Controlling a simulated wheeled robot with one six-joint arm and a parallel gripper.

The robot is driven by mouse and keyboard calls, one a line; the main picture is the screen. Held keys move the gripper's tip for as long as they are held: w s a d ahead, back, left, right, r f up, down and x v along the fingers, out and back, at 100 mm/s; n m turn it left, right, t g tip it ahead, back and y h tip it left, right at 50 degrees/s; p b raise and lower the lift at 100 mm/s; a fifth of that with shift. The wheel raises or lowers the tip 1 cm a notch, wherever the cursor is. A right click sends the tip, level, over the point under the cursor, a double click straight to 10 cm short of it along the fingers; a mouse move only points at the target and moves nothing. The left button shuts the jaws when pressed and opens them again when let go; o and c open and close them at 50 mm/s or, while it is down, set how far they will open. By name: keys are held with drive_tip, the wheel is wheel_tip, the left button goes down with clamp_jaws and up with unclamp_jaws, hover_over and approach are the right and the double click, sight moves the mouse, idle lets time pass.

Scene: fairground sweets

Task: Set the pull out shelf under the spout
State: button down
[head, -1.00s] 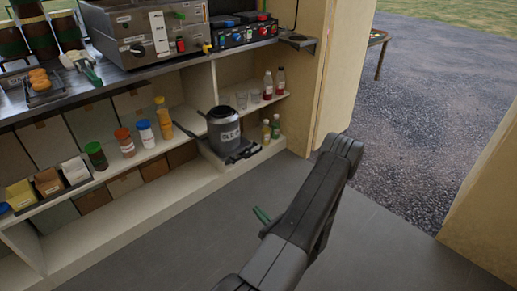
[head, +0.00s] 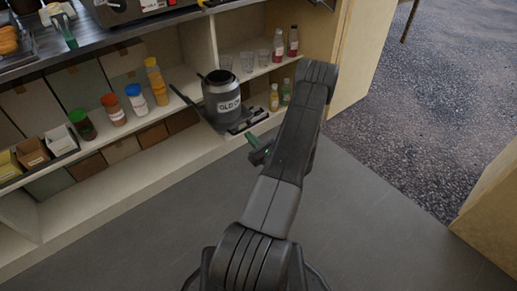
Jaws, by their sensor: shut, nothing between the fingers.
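A dark flat pull-out shelf (head: 208,121) lies low in the cabinet, with a black piece at its front right. A grey pot (head: 222,98) labelled "OLD O…" stands on it and hides part of it. A yellow fitting (head: 202,3), possibly the spout, shows at the top edge by the counter front; most of it is cut off. My gripper (head: 255,145), with a green finger showing, is shut and empty. In the picture it appears just below the shelf's front; whether it touches anything I cannot tell. My arm hides part of it.
Jars with coloured lids (head: 138,98) stand left of the pot. Glasses (head: 246,60) and bottles (head: 285,42) stand on a small shelf to its right, with more bottles (head: 274,98) below. The grey floor (head: 130,235) before the cabinet is clear.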

sight(234, 122)
drive_tip(key=shift+w+a+r, duration=0.15)
drive_tip(key=shift+w+a, duration=0.2)
drive_tip(key=shift+w, duration=0.15)
drive_tip(key=b+x, duration=0.1)
drive_tip(key=x, duration=0.2)
drive_tip(key=f+b+x, duration=0.1)
drive_tip(key=x, duration=0.3)
drive_tip(key=f+b+x, duration=0.1)
drive_tip(key=x, duration=0.3)
drive_tip(key=shift+a+b, duration=0.15)
drive_tip(key=shift+b, duration=0.15)
drive_tip(key=shift+s, duration=0.1)
drive_tip(key=v, duration=1.4)
drive_tip(key=shift+p, duration=0.45)
